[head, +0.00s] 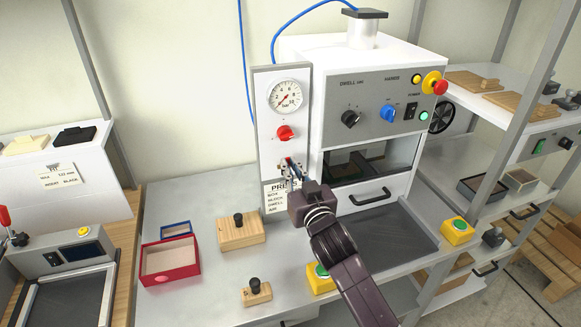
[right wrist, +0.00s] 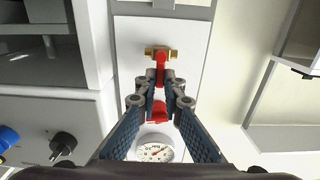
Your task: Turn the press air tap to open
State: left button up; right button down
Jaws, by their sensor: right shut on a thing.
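The press air tap is a small brass valve (right wrist: 161,51) with a red lever (right wrist: 160,70), low on the grey panel (head: 264,150) left of the press. My right gripper (head: 293,174) reaches up to it from the front. In the right wrist view the fingertips (right wrist: 160,88) are closed around the lever's near end. The lever lies in line with the fingers, away from the brass body. In the head view the gripper hides much of the tap. My left gripper is not in view.
A red knob (head: 285,132) and a round pressure gauge (head: 288,95) sit above the tap on the same panel. The white press (head: 357,55) stands close on the right. Wooden blocks (head: 240,233) and a red tray (head: 170,273) lie on the bench below.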

jog(key=shift+n, duration=0.3)
jog(key=n, duration=0.3)
jog(key=shift+s+a+f+p, duration=0.1)
jog(key=shift+s+a+p, duration=0.05)
jog(key=shift+a+p, duration=0.25)
jog(key=n, duration=0.3)
jog(key=a+n, duration=0.1)
jog(key=n, duration=0.1)
jog(key=shift+s+f, duration=0.15)
jog(key=shift+f, duration=0.2)
jog(key=n, duration=0.3)
jog(key=f+n, duration=0.1)
jog(key=n, duration=0.1)
jog(key=shift+s+a+p, duration=0.1)
jog(key=shift+a+p, duration=0.25)
jog(key=shift+a+f+n, duration=0.1)
jog(key=shift+f+n, duration=0.2)
jog(key=shift+n, duration=0.8)
jog(key=shift+f+n, duration=0.25)
jog(key=shift+n, duration=0.85)
jog(key=shift+f, duration=0.1)
jog(key=c, duration=2.1)
grip_release()
